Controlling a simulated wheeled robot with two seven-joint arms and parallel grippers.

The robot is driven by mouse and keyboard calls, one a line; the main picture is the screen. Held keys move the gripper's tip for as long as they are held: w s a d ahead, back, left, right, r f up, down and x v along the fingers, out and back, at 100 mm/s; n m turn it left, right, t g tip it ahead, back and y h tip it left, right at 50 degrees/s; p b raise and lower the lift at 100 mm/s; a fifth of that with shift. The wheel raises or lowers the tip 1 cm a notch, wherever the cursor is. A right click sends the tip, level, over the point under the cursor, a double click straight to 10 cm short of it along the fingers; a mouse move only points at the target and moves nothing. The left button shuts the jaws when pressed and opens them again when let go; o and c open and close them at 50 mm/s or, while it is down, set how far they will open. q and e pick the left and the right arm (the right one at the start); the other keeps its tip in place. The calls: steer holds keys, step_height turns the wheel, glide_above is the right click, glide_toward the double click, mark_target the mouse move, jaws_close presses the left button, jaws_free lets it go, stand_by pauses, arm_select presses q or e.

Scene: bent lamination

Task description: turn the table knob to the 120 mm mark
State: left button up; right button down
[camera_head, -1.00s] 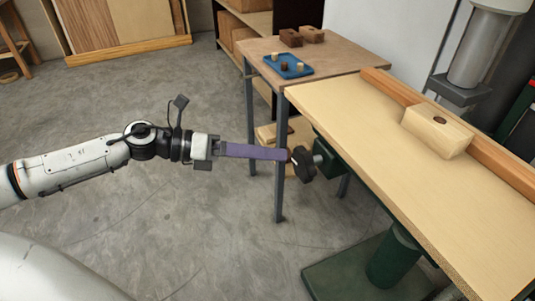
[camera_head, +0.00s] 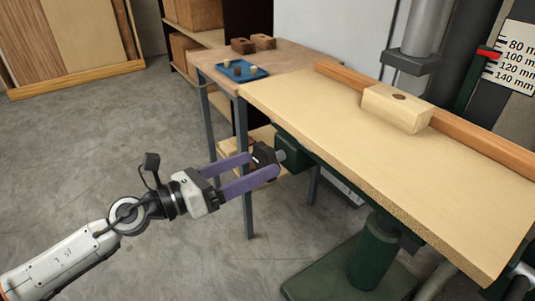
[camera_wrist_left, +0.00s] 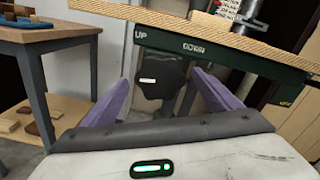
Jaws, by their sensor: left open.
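The black table knob (camera_head: 264,154) sits on a green housing under the near left edge of the drill press table (camera_head: 330,120). My left gripper (camera_head: 262,164) is open, its two purple fingers reaching to either side of the knob. The left wrist view shows the knob (camera_wrist_left: 160,82), with a white mark on it, between the fingers; I cannot tell whether they touch it. "UP" and "DOWN" are written above it. The mm scale (camera_head: 515,60) is at the far right, its red pointer (camera_head: 488,53) near the 100 mm mark. My right gripper is not in view.
A wooden block with a hole (camera_head: 398,107) lies on the table against a wooden fence (camera_head: 460,133). A side table (camera_head: 285,62) with a blue tray (camera_head: 241,76) stands behind. The green column (camera_head: 375,255) is below the table. Floor at left is clear.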

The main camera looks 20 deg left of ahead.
mark_target(261, 162)
arm_select(q)
steer(key=p+x, duration=0.1)
steer(key=x, duration=0.2)
steer(key=shift+w+d+r, duration=0.1)
steer(key=shift+w+d, duration=0.1)
steer(key=shift+w, duration=0.05)
steer(key=shift+w+d, duration=0.25)
steer(key=shift+w, duration=0.05)
steer(key=c, duration=1)
steer(key=shift+r+n+p, duration=0.1)
steer(key=shift+n+p, duration=0.75)
steer(key=shift+n, duration=0.05)
steer(key=shift+n+p, duration=0.35)
steer(key=shift+n, duration=0.65)
steer(key=shift+f, duration=0.3)
